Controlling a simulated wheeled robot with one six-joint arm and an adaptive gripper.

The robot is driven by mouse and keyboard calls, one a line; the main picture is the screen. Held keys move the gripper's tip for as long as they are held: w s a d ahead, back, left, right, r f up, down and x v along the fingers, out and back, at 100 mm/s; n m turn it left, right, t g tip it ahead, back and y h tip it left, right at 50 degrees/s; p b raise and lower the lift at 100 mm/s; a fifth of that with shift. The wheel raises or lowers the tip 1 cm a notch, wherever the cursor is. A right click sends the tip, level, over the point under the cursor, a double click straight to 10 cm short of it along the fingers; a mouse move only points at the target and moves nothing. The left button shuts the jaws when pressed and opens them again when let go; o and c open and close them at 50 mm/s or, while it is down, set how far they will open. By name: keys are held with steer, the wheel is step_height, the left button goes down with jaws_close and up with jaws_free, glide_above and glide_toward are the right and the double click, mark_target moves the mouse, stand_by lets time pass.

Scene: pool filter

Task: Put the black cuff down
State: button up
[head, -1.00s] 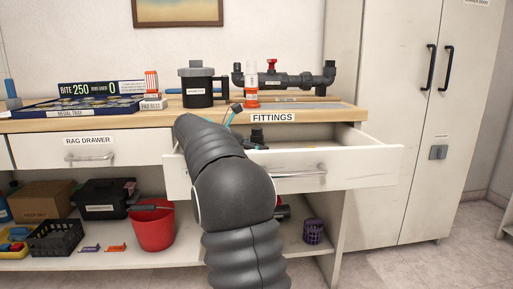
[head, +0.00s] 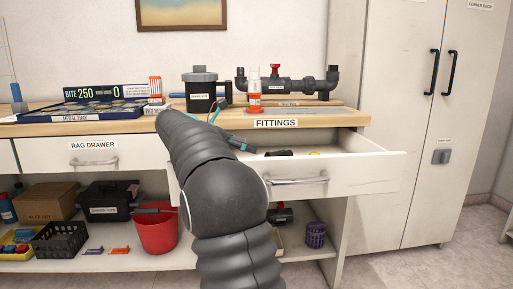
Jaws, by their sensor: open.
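The fittings drawer (head: 345,178) is pulled open below the worktop. A small dark piece (head: 279,153) lies inside it, mostly hidden by the drawer front; it may be the black cuff, but too little shows to be sure. My gripper (head: 243,145) is over the left part of the open drawer, left of the dark piece and apart from it. It is open and nothing shows between its fingers. My arm hides part of the drawer's left end.
A black filter pot (head: 203,93), an orange-and-white bottle (head: 254,92) and a grey pipe assembly (head: 292,86) stand on the worktop (head: 340,119) behind the drawer. A yellow bit (head: 314,153) shows in the drawer. A red bucket (head: 157,228) stands on the lower shelf.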

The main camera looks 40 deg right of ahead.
steer(key=w+a+r+n+t+h, duration=0.1)
steer(key=w+a+r+n+t, duration=0.1)
steer(key=a+r+n+t, duration=0.45)
steer(key=w+a+r+n+t+h, duration=0.2)
steer(key=a+r+n+t, duration=0.1)
steer(key=r+n+t, duration=0.5)
steer(key=s+a+n+t+y, duration=0.3)
steer(key=a+n+t+y, duration=0.3)
steer(key=a+n+y, duration=1)
steer(key=s+a+f+n+g+y, duration=0.1)
steer(key=s+a+f+n+g, duration=0.25)
steer(key=s+f+n, duration=0.45)
steer(key=s+a+f+n+g+y, duration=0.15)
steer(key=s+a+f+n, duration=0.35)
steer(key=f+n, duration=0.5)
steer(key=s+d+f+n+g+h, duration=0.2)
steer(key=s+f+n+g, duration=0.5)
steer(key=s+f, duration=0.8)
steer(key=s+d, duration=0.1)
steer(key=s, duration=0.2)
steer(key=shift+s+g, duration=0.25)
steer(key=shift+g, duration=0.1)
